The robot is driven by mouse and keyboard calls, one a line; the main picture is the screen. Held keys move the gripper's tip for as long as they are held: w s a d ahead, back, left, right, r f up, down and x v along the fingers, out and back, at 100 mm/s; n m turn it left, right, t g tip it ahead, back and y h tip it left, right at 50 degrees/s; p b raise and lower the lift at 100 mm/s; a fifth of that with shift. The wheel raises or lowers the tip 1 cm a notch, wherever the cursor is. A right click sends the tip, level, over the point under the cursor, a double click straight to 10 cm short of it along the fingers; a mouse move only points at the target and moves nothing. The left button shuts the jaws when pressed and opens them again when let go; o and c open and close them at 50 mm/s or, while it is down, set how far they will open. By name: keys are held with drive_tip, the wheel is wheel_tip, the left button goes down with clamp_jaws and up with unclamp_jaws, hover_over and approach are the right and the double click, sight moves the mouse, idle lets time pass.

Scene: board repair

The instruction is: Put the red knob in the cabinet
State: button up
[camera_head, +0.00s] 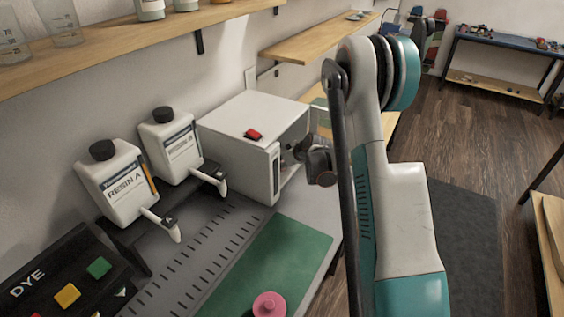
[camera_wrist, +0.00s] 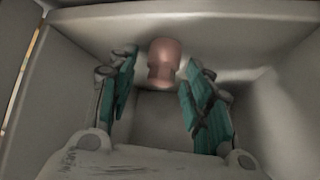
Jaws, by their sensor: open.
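The white cabinet (camera_head: 235,165) stands on the bench against the wall, with its opening on the right. My arm reaches into that opening, and my fingers are hidden there in the head view. In the wrist view my gripper (camera_wrist: 161,70) is open inside the cabinet's pale interior (camera_wrist: 255,50). A dull reddish knob (camera_wrist: 164,52) with a rounded top is between and just beyond the fingertips, with a gap visible on each side. I cannot tell whether it rests on a surface. In the head view a pink-red knob (camera_head: 269,304) sits on the green mat (camera_head: 285,255).
A small red piece (camera_head: 253,134) lies on the cabinet's top. Two white resin bottles (camera_head: 118,185) with dispensing spouts stand left of the cabinet. A dye panel (camera_head: 65,275) with coloured buttons is at the lower left. Wooden shelves (camera_head: 120,45) run along the wall above.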

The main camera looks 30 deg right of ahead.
drive_tip(key=p+v, duration=0.3)
drive_tip(key=v, duration=0.9)
drive_tip(key=shift+r, duration=0.1)
